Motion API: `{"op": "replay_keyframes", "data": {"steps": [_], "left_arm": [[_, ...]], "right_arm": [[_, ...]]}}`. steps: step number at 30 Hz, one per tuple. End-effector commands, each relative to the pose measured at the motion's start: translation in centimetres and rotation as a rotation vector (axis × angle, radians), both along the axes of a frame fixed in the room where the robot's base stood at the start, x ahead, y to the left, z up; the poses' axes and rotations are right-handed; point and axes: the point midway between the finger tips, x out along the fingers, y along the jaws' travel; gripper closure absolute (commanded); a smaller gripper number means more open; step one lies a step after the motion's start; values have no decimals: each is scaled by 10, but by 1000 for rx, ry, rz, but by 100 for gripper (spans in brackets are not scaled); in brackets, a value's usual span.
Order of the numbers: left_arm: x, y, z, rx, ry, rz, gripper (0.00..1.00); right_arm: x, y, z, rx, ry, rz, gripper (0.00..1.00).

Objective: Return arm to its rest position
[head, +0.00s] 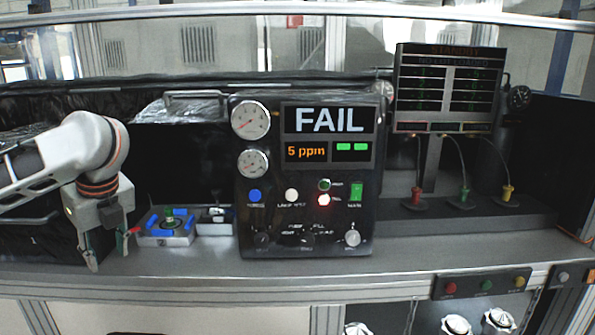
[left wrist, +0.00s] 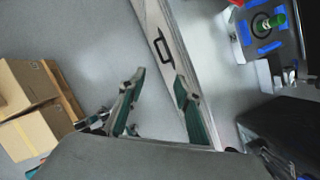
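My left gripper (head: 110,252) hangs at the left front of the bench in the head view, fingers down, to the left of a grey fixture with blue pads (head: 167,238). In the left wrist view its two fingers (left wrist: 159,80) stand apart with nothing between them. The gripper is open and empty. The fixture also shows in the left wrist view (left wrist: 262,43), at the top right and apart from the fingers. My right arm and right gripper are not in view.
A black test panel (head: 365,220) reading FAIL and 5 ppm stands mid-bench. A display board (head: 447,90) with cables is at the right. The bench front strip (head: 300,275) is clear. Cardboard boxes (left wrist: 40,110) sit on a pallet on the floor. White parts (head: 456,325) stand below the bench.

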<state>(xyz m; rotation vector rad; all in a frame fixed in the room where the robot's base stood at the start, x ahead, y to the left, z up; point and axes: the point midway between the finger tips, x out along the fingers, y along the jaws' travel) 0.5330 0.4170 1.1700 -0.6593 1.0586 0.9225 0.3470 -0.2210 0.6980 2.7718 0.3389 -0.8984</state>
Motion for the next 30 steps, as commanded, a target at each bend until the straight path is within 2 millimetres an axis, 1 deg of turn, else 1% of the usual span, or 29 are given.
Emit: {"op": "replay_keyframes", "data": {"steps": [1, 4, 8, 11, 12, 14, 15, 21, 24, 27, 30], "left_arm": [[2, -11, -14, -20, 3, 8, 67], [8, -30, -37, -66, -6, 34, 67], [14, -61, -72, -143, -20, 74, 67], [18, -92, -105, -225, -31, 114, 67], [19, -106, -120, -263, -35, 134, 67], [20, -129, -143, -329, -43, 166, 67], [20, -144, -157, -372, -48, 189, 67], [16, -215, -222, -605, -73, 326, 67], [13, -245, -250, -722, -87, 409, 67], [8, -271, -275, -836, -102, 499, 67], [2, -291, -298, -944, -123, 597, 67]], "right_arm": [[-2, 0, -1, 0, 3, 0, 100], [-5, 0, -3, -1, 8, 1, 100], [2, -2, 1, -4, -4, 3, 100], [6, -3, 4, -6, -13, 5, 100], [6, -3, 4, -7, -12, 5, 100], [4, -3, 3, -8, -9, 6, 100], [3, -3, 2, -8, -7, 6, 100], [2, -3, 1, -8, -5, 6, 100], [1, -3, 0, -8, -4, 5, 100], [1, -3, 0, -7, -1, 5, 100], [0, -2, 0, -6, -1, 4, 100]]}}
